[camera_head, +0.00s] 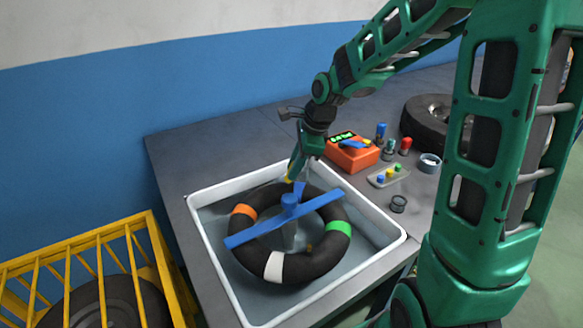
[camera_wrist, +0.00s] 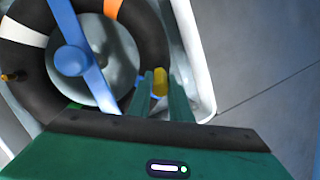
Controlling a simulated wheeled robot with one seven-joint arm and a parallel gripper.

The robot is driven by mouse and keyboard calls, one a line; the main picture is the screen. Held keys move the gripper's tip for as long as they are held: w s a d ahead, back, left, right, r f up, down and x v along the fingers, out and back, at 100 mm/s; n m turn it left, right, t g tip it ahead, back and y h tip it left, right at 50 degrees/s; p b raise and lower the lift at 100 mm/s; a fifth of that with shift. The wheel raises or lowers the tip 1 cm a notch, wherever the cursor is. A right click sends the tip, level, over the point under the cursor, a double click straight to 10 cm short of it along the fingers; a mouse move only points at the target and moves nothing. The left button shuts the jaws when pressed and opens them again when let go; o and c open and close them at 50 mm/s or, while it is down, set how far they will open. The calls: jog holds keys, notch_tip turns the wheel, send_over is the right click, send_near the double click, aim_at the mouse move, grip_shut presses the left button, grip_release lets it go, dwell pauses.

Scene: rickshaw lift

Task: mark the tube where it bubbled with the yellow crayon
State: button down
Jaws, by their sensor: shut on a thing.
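The black tube (camera_head: 239,245) lies in a white basin (camera_head: 211,250) of water, with orange, white, green and blue bands around it. A blue bar (camera_head: 258,232) with a central knob crosses over it. My gripper (camera_head: 294,178) is shut on the yellow crayon (camera_wrist: 159,82), over the far side of the tube near the blue band (camera_head: 299,188). In the wrist view the crayon is between the two green fingers, beside the tube's edge (camera_wrist: 147,38). I cannot tell whether its tip touches the tube. No bubbles or mark can be made out.
An orange box (camera_head: 352,157) with a green display, several small bottles, a small tray (camera_head: 377,181) of coloured pieces, a cup (camera_head: 430,163) and a tyre (camera_head: 424,122) stand right of the basin. A yellow cage (camera_head: 130,228) stands at left. The bench's back left is clear.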

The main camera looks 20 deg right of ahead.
jog(key=shift+f, duration=0.5)
dwell(0.4)
jog(key=shift+a, duration=0.15)
jog(key=shift+w+a+r, duration=0.1)
jog(key=shift+w+a, duration=0.1)
jog(key=shift+a, duration=0.2)
jog(key=shift+d, duration=0.15)
dwell(0.3)
jog(key=shift+s+d, duration=0.2)
jog(key=shift+d, duration=0.25)
jog(key=shift+s+d, duration=0.2)
jog(key=shift+d, duration=0.25)
jog(key=shift+a, duration=0.15)
jog(key=shift+w+a, duration=0.2)
jog(key=shift+a, duration=0.25)
jog(key=shift+w+a, duration=0.2)
jog(key=shift+a, duration=0.25)
jog(key=shift+d, duration=0.2)
